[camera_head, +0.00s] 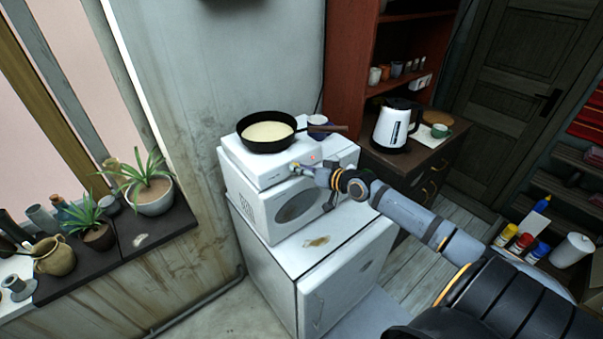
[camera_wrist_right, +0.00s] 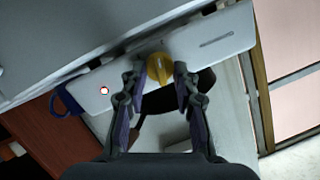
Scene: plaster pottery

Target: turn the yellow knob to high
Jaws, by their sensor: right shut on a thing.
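The yellow knob (camera_wrist_right: 160,69) is on the front panel of a white hotplate (camera_head: 262,173). In the right wrist view it sits between the two fingertips of my right gripper (camera_wrist_right: 158,80), which is shut on it. In the head view my right gripper (camera_head: 304,170) reaches the hotplate's front from the right and mostly hides the knob. A red light (camera_head: 313,157) shows on the panel right of the knob, and it also appears in the wrist view (camera_wrist_right: 104,90). The knob's setting cannot be read. My left gripper is not in view.
A black pan (camera_head: 266,144) with pale contents stands on the hotplate, its handle pointing right. The hotplate rests on a white microwave (camera_head: 262,212) above a small white fridge (camera_head: 345,270). A kettle (camera_head: 392,126) stands on the cabinet to the right.

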